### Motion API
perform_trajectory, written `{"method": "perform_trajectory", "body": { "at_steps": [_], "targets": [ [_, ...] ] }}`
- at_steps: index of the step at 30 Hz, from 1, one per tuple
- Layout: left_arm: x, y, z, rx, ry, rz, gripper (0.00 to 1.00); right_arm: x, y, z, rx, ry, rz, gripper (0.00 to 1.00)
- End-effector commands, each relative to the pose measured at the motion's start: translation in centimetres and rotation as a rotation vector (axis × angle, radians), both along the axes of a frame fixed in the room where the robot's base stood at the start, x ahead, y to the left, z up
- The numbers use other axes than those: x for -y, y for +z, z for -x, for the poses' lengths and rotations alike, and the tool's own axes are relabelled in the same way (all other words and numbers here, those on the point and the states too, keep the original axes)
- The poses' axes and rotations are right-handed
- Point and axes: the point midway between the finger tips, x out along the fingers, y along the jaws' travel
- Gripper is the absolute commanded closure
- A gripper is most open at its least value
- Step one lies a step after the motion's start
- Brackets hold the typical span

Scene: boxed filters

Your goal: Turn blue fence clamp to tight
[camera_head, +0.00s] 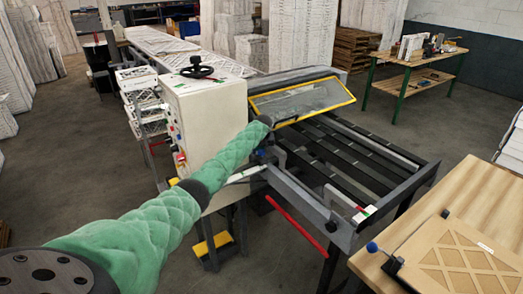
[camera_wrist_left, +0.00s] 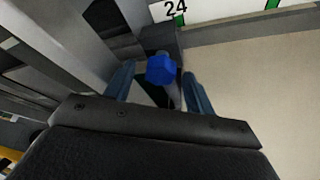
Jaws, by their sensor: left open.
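The blue fence clamp (camera_wrist_left: 161,70) shows in the left wrist view as a small faceted blue knob, close in front of my left gripper. My left gripper (camera_wrist_left: 160,78) is open, with one finger on each side of the knob; I see gaps between knob and fingers. In the head view, my left gripper (camera_head: 260,157) is small and dark at the end of the green-sleeved arm, beside the machine's near rail. The clamp cannot be made out there. A white scale marked 24 (camera_wrist_left: 178,9) with green marks lies just beyond the knob. My right gripper is not in view.
The white control cabinet (camera_head: 207,110) stands left of the gripper. A yellow-framed clear guard (camera_head: 302,98) is above the slatted machine bed (camera_head: 345,150). A red bar (camera_head: 296,222) juts out in front.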

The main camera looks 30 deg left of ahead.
Motion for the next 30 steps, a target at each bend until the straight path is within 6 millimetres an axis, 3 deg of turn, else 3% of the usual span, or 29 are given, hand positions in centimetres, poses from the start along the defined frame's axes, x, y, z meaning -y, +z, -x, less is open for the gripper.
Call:
{"method": "perform_trajectory", "body": {
  "at_steps": [2, 6, 9, 20, 30],
  "targets": [
    [0.0, 0.0, 0.0, 0.000, 0.000, 0.000, 0.48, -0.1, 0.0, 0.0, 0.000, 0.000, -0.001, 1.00],
    [0.0, 0.0, 0.0, 0.000, 0.000, 0.000, 0.75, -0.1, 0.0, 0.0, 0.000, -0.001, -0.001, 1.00],
    [0.0, 0.0, 0.0, 0.000, 0.000, 0.000, 0.90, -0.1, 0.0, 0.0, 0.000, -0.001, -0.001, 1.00],
    [-0.1, -0.1, 0.1, 0.000, -0.058, 0.001, 0.90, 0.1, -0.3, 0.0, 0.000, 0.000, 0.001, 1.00],
    [-0.3, -0.3, 0.2, 0.001, -0.306, 0.000, 0.90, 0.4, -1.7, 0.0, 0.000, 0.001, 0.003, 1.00]
  ]
}}
